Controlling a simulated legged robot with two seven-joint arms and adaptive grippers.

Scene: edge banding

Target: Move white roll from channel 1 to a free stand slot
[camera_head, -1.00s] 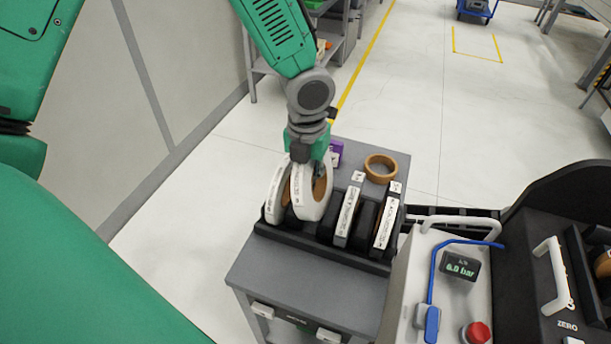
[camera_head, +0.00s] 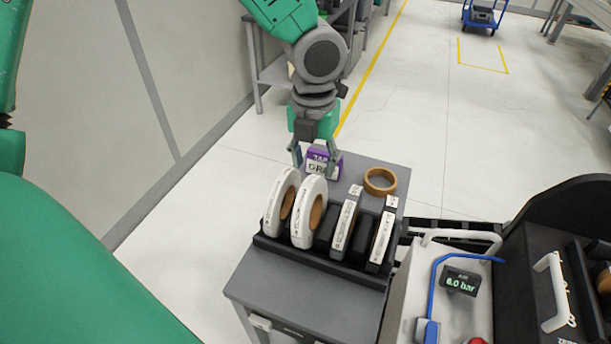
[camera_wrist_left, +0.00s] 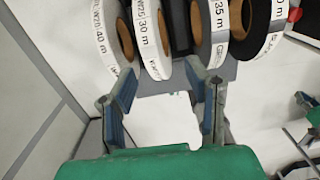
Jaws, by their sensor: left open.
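Two white rolls with brown cores stand upright side by side at the left of the black stand: the leftmost roll (camera_head: 279,205) and the second roll (camera_head: 307,214). Two more labelled rolls (camera_head: 345,222) (camera_head: 382,240) stand farther right, with a dark gap between the second and third. My left gripper (camera_head: 314,166) is open and empty just beyond the two left rolls, apart from them. In the left wrist view its open fingers (camera_wrist_left: 160,104) have only floor between them, with the labelled rolls (camera_wrist_left: 151,40) past the tips. My right gripper is not in view.
The stand (camera_head: 320,264) sits on a grey cabinet (camera_head: 300,297). A purple box (camera_head: 322,162) is behind my left fingers, and a brown ring (camera_head: 380,181) lies at the back right. A machine with a blue hose (camera_head: 434,275) and pressure display (camera_head: 460,281) stands close right.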

